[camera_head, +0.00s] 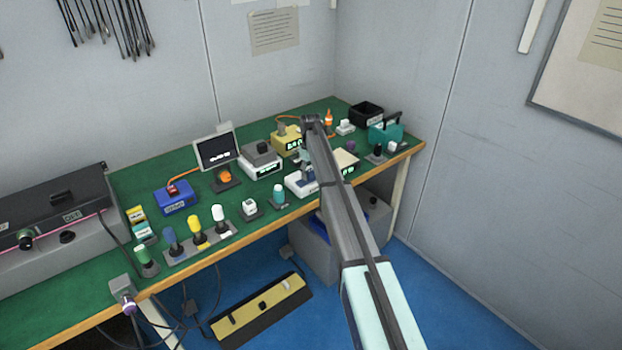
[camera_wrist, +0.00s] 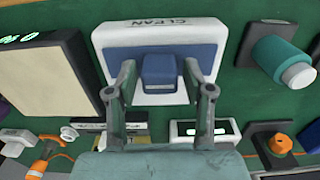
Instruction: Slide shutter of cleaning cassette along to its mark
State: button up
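The cleaning cassette (camera_wrist: 220,34) is a white box marked CLEAN, at the top middle of the wrist view. Its shutter (camera_wrist: 112,65) is a blue plate with a raised blue block (camera_wrist: 160,72). My gripper (camera_wrist: 160,66) is open, with one finger on each side of the block. Narrow gaps seem to show between fingers and block; I cannot tell whether either touches. No mark for the shutter can be made out. In the head view the cassette (camera_head: 294,186) is on the green bench, partly hidden by my arm and gripper (camera_head: 306,158).
A teal cylinder on a dark base (camera_wrist: 275,60) stands beside the cassette in the wrist view. A cream-topped box with a green display (camera_wrist: 42,75) is on the other side. In the head view, a grey device (camera_head: 262,160) and a yellow one (camera_head: 284,143) stand behind.

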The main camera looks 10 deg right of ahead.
grip_shut()
jog(key=shift+w+a, duration=0.35)
jog(key=shift+w, duration=0.3)
jog(key=shift+w+a, duration=0.35)
jog(key=shift+w, duration=0.3)
jog(key=shift+w+a, duration=0.35)
jog(key=shift+w, duration=0.3)
jog(key=o, duration=0.5)
grip_release()
jog(key=shift+r, duration=0.1)
notch_tip(320, 180, up, 7)
jog(key=shift+f+p, duration=0.1)
jog(key=shift+p, duration=1.1)
